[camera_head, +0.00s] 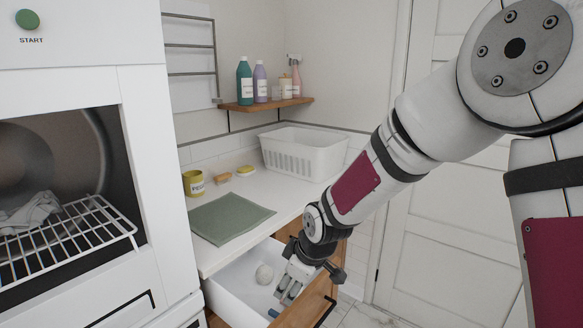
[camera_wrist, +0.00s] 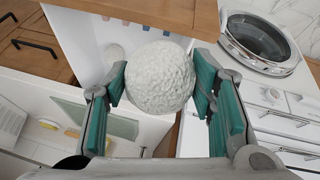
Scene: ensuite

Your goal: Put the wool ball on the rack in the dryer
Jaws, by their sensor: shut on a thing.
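A white, bumpy wool ball (camera_wrist: 160,78) sits between the teal pads of my gripper (camera_wrist: 158,88), which is shut on it, in the wrist view. In the head view my gripper (camera_head: 286,291) points down into an open white-lined drawer (camera_head: 232,289).
A grey crumpled cloth (camera_head: 32,212) lies by the rack's left side. On the counter are a green mat (camera_head: 230,218), a yellow tin (camera_head: 193,183) and a white basket (camera_head: 303,152). The drawer's wooden front (camera_head: 305,302) stands close to my gripper. A shelf of bottles (camera_head: 266,104) hangs above.

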